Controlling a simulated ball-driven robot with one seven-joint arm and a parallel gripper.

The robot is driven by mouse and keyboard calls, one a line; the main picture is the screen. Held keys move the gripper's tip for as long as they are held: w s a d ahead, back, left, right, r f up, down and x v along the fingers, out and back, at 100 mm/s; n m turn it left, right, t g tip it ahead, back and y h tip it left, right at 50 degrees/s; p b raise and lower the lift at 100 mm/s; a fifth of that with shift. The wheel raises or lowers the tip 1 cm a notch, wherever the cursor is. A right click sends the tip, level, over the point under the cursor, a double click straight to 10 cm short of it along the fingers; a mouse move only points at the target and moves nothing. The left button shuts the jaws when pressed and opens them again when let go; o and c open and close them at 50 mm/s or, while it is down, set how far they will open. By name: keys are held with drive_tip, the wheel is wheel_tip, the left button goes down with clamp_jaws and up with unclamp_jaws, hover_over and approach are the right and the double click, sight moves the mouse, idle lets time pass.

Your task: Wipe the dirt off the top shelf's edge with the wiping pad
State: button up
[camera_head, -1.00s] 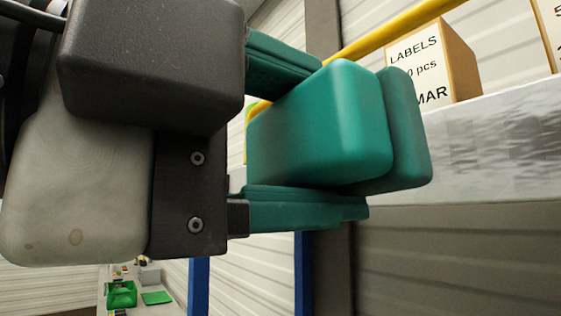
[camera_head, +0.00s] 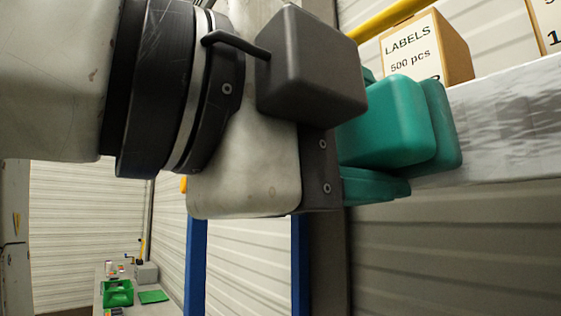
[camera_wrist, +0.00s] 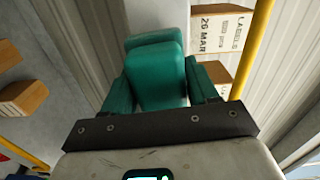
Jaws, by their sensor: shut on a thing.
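The wiping pad (camera_head: 385,125) is a teal block with rounded corners and a second layer on its right side. My gripper (camera_head: 372,135) has teal fingers and is shut on the pad; the lower finger shows beneath it. In the wrist view the pad (camera_wrist: 160,75) sits between both fingers. The top shelf's edge (camera_head: 520,120) is a pale band running to the right, with grey streaks of dirt along it. The pad overlaps the left part of this edge. I cannot tell whether they touch, and the edge behind the pad is hidden.
A cardboard box marked LABELS (camera_head: 425,50) stands on the shelf just above the pad, with another box (camera_head: 548,25) farther right. A yellow bar (camera_head: 385,20) runs behind them. Blue posts (camera_head: 300,260) stand below. A bench with a green bin (camera_head: 118,293) is far off at lower left.

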drive_tip(key=shift+x, duration=1)
idle(0.5)
drive_tip(key=shift+s, duration=0.1)
drive_tip(key=s+d+b, duration=0.4)
drive_tip(key=s+d, duration=0.4)
drive_tip(key=s, duration=0.3)
drive_tip(key=shift+s, duration=0.25)
idle(1.1)
drive_tip(key=shift+a, duration=0.1)
drive_tip(key=shift+w+a+p, duration=0.45)
drive_tip(key=shift+w+a, duration=0.8)
drive_tip(key=shift+w, duration=0.75)
drive_tip(key=shift+w+a+p, duration=0.4)
drive_tip(key=shift+w+a, duration=0.85)
drive_tip(key=shift+w, duration=0.7)
drive_tip(key=shift+w+a+p, duration=0.45)
drive_tip(key=shift+w+a, duration=0.85)
drive_tip(key=shift+w, duration=0.7)
